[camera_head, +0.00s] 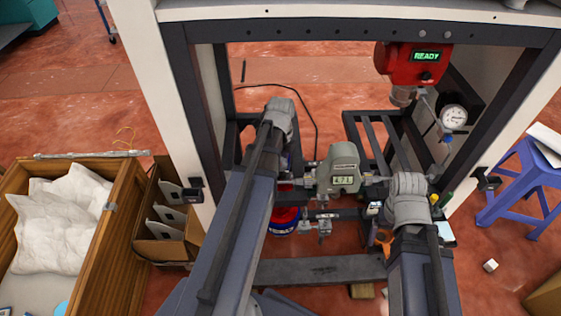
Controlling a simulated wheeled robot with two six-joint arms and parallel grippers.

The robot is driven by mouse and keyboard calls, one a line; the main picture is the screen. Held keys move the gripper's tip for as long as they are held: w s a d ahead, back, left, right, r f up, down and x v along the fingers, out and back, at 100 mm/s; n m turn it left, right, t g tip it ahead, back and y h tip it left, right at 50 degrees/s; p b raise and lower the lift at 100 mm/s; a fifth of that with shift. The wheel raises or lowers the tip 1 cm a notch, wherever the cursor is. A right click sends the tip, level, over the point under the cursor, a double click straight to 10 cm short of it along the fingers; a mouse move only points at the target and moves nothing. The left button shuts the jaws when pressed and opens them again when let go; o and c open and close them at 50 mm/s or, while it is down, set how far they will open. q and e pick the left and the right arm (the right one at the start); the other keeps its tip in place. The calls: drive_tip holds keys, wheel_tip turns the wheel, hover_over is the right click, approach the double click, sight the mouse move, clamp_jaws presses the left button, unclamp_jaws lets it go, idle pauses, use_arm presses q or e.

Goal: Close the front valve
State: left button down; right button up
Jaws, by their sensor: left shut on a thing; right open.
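A small metal valve (322,224) sits low in the middle of the frame, below a grey-green meter (339,171) with a lit display. Thin pipe fittings run out from both sides of the meter. My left gripper (285,150) is beyond the end of my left arm, left of the meter. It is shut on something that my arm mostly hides. My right gripper (408,200) is at the end of my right arm, right of the meter. It is open, and its fingers are hard to make out. Which fitting is the front valve is not clear.
A red unit (412,62) reading READY hangs at the upper right, near a round gauge (453,117). A blue and red container (284,220) stands below the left arm. A wooden crate (130,200) is at left, a blue stool (530,180) at right. Dark frame posts flank both arms.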

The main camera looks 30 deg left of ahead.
use_arm(q)
drive_tip(key=shift+c, duration=1.3)
unclamp_jaws()
wheel_tip(320, 180, up, 7)
drive_tip(key=p, duration=0.7)
drive_tip(key=shift+f, duration=0.1)
wheel_tip(320, 180, down, 7)
drive_tip(key=b, duration=0.7)
